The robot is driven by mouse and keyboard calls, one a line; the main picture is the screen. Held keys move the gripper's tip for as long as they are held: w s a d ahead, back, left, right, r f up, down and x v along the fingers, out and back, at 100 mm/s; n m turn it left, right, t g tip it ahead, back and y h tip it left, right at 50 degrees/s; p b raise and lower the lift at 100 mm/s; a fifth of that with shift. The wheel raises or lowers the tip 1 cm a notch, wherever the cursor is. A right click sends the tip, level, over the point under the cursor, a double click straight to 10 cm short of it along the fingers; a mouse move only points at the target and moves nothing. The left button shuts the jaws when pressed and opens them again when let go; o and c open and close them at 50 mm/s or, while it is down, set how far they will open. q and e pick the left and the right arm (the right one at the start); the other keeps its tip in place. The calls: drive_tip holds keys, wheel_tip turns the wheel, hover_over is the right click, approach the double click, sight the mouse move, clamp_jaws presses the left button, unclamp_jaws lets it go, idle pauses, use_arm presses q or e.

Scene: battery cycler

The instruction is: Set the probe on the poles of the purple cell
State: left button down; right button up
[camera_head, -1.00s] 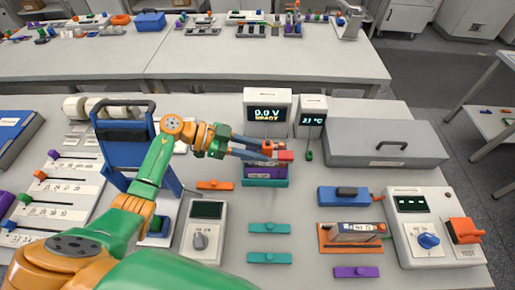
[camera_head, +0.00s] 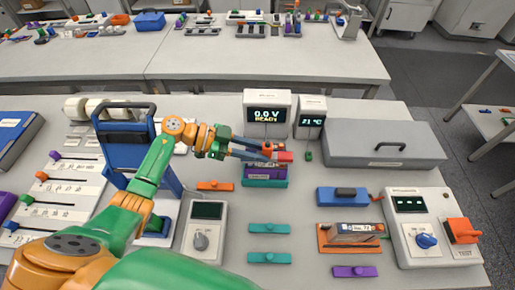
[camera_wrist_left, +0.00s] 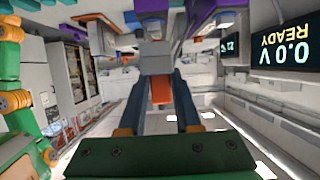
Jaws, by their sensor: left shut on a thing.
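The purple cell (camera_head: 262,173) stands in a teal holder (camera_head: 264,183) in front of the voltage meter. My left gripper (camera_head: 270,151) is shut on the probe (camera_head: 285,156), whose red end shows just above the cell's top. In the left wrist view the fingers (camera_wrist_left: 157,85) close on a grey block of the probe (camera_wrist_left: 157,62) with an orange part below it. I cannot tell whether the probe's tips touch the poles, as the gripper and probe hide them. The meter (camera_head: 267,113) reads 0.0 V READY. My right gripper is not in view.
A small temperature display (camera_head: 310,119) stands right of the meter. A grey case (camera_head: 385,149) lies farther right. A handheld meter (camera_head: 204,230), teal bars (camera_head: 269,258), an orange tray with a cell (camera_head: 355,233) and a tester (camera_head: 430,230) occupy the front.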

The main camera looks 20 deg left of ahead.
use_arm(q)
drive_tip(key=shift+f+b, duration=0.55)
drive_tip(key=shift+f, duration=0.15)
idle(0.5)
idle(0.5)
wheel_tip(320, 180, up, 3)
drive_tip(key=shift+f+p, duration=0.15)
drive_tip(key=shift+p, duration=0.95)
drive_tip(key=shift+r, duration=2.2)
